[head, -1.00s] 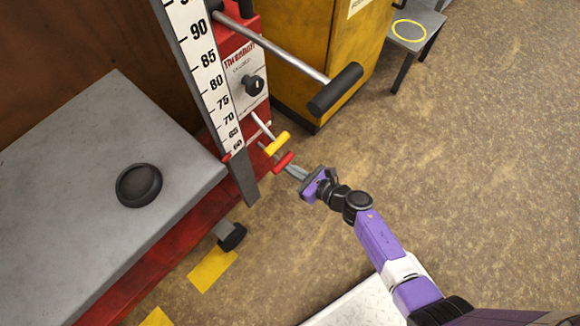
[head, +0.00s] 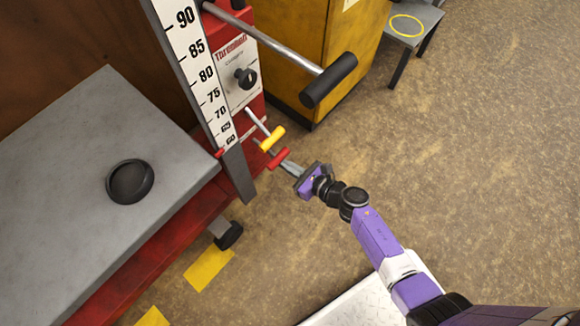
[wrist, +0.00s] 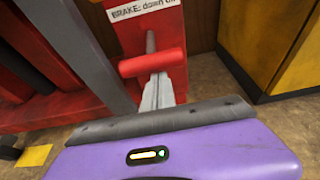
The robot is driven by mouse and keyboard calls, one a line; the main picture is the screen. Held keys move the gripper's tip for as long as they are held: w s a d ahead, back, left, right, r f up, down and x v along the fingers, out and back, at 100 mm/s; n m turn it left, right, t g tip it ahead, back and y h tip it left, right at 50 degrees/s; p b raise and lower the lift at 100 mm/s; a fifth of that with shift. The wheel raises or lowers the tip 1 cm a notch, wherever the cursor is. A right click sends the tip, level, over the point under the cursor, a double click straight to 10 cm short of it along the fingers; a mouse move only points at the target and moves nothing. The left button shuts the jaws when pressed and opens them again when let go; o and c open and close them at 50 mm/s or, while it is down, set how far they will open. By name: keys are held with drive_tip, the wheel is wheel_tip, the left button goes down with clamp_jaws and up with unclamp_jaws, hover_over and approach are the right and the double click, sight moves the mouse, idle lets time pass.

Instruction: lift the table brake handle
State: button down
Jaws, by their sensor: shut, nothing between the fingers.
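The brake handle is a red T-shaped grip (head: 279,158) low on the red machine post, just below a yellow T-handle (head: 272,139). In the wrist view the red grip (wrist: 152,62) lies crosswise on a grey rod, under a label that begins "BRAKE: down". My gripper (head: 286,164) is shut with nothing held. In the wrist view my gripper's fingers (wrist: 158,88) point at the red grip, and their tips end at or beneath its lower edge. I cannot tell whether they touch it.
A long black-gripped lever (head: 329,80) sticks out above the handles. A yellow cabinet (head: 318,45) and a grey stool (head: 418,22) stand behind. The floor at right is clear.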

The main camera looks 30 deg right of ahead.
drive_tip(key=f+p+v, duration=0.1)
drive_tip(key=v, duration=0.9)
drive_tip(key=shift+s+f, duration=0.2)
idle(0.4)
